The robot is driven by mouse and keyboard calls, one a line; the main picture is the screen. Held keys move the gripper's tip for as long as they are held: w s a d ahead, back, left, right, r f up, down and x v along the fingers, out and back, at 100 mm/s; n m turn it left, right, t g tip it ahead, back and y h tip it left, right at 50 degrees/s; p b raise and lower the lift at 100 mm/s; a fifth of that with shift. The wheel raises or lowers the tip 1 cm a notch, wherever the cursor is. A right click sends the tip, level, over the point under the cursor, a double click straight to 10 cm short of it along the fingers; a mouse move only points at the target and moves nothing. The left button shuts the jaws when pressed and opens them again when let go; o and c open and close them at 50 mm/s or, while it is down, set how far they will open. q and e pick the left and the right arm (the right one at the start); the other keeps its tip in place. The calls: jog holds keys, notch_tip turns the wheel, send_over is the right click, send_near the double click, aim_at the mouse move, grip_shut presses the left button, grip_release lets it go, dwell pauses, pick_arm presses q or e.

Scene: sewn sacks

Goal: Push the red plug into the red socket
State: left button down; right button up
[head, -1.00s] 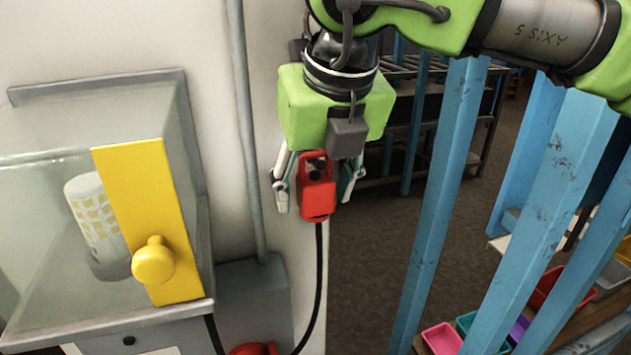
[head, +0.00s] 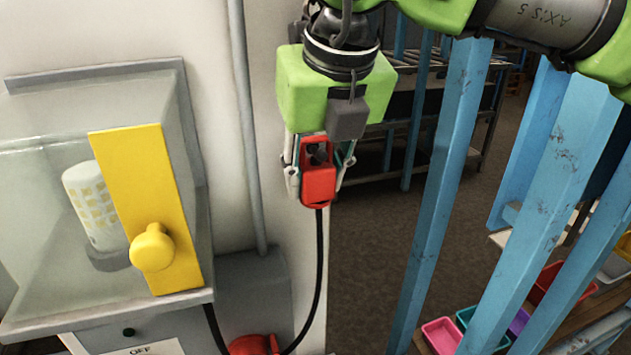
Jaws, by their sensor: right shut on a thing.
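The red plug (head: 318,186) is in my right gripper (head: 319,178), with a black cable hanging from its lower end. The gripper's fingers are closed against the plug's two sides, in front of the pale wall's right edge. A red part (head: 254,345), which looks like the red socket, shows at the bottom edge below the grey box, cut off by the frame. The plug is above and to the right of it, well apart. The cable curves down to near this red part. My left gripper is not in view.
A clear-sided case with a yellow panel (head: 150,205) and yellow knob (head: 152,247) stands at left. A grey pipe (head: 245,130) runs down to a grey box (head: 250,290). Blue posts (head: 440,190) and coloured bins (head: 441,335) are at right.

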jog(key=shift+s+r+b, duration=0.15)
jog(key=shift+b, duration=0.2)
jog(key=s+d+b, duration=0.3)
jog(key=s+b, duration=0.1)
jog(key=s, duration=0.3)
notch_tip(320, 180, up, 14)
jog(key=shift+s+a, duration=0.15)
jog(key=shift+a, duration=0.15)
